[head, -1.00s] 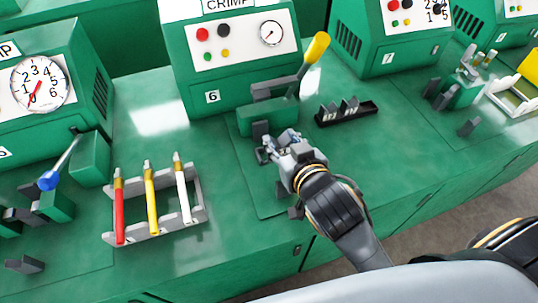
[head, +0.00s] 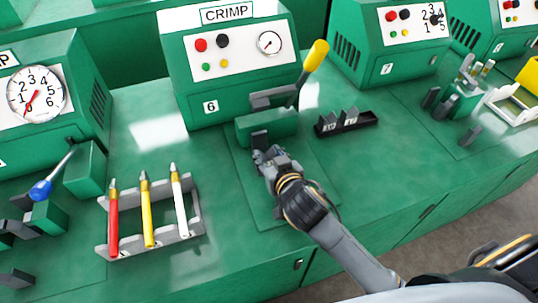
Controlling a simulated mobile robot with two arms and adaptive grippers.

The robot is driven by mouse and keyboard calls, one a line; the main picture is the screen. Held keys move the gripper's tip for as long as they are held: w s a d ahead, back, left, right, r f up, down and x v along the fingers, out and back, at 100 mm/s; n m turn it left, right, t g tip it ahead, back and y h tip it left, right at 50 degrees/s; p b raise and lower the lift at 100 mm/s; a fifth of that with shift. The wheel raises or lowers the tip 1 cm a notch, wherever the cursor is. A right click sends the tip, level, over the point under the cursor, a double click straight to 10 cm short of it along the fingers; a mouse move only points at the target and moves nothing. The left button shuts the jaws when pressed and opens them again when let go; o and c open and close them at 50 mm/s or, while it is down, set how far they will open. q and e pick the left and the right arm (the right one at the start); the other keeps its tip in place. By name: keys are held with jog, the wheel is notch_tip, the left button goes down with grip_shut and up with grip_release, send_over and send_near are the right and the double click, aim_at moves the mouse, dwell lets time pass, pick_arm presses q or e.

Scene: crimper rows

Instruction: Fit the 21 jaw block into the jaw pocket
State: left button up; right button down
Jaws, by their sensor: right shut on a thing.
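My right gripper (head: 267,158) is shut on a jaw block just in front of the green crimper press (head: 266,128) of machine 6. The block is mostly hidden by the fingers, and I cannot read its number. A dark upright jaw piece (head: 260,140) stands at the press, right beyond the fingertips. The jaw pocket lies at the gripper and is hidden; I cannot tell whether the block touches it. My left gripper is not in view.
The press lever with its yellow handle (head: 316,55) rises right of the gripper. A grey rack (head: 190,232) with red, yellow and white tools stands to the left. Machine 7 (head: 395,45) is at the right. The green bench between the grey rack and the press is clear.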

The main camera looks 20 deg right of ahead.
jog(key=shift+r, duration=0.1)
jog(key=c, duration=1.2)
grip_release()
jog(key=shift+f, duration=0.2)
jog(key=o, duration=0.4)
jog(key=shift+o, duration=0.2)
jog(key=shift+s+r, duration=0.1)
jog(key=shift+r, duration=0.15)
jog(key=v, duration=1.1)
jog(key=shift+s+r, duration=0.2)
jog(key=shift+s, duration=0.15)
jog(key=shift+f, duration=0.1)
